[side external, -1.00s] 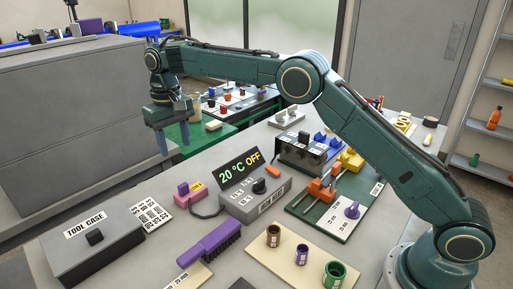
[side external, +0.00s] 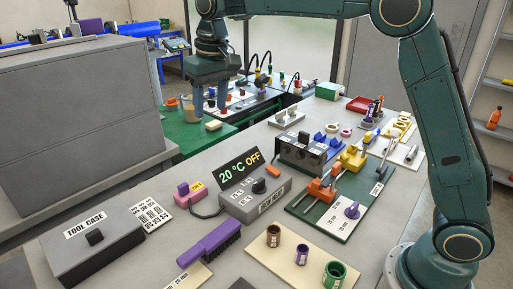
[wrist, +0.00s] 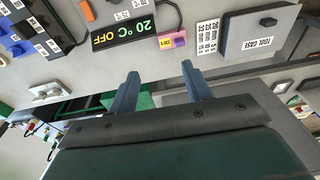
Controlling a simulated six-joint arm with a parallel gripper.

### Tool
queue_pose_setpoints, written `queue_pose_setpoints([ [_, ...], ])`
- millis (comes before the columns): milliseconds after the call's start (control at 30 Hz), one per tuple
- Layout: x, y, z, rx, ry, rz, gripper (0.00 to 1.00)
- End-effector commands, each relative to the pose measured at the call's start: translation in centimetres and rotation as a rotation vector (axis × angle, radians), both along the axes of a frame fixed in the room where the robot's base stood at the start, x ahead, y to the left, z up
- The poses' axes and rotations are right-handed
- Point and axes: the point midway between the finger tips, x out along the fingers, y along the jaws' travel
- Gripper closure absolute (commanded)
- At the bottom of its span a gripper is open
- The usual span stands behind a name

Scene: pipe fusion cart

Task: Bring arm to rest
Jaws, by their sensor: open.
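My gripper (side external: 209,103) hangs high over the green mat at the back left of the cart in the side view. Its blue-grey fingers point down and stand apart with nothing between them. In the wrist view my gripper (wrist: 159,82) also shows two separated fingers, empty. My arm arches up, with its elbow near the top edge of the side view. The fingers appear clear of the objects below.
The heater box (side external: 256,196) reads "20 °C OFF". A tool case (side external: 93,246), a purple brush (side external: 209,243), several small cups and a clamp fixture (side external: 322,193) cover the cart. A large grey cabinet (side external: 78,105) stands left of my gripper.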

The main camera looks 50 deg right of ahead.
Motion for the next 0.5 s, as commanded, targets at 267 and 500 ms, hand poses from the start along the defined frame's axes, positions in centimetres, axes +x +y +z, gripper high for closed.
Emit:
queue_pose_setpoints([
  [267, -5.6, -2.5, 3.1, 0.005, -0.064, -0.002, 0.51],
  [500, -10.8, -4.4, 4.4, 0.006, -0.118, -0.003, 0.51],
])
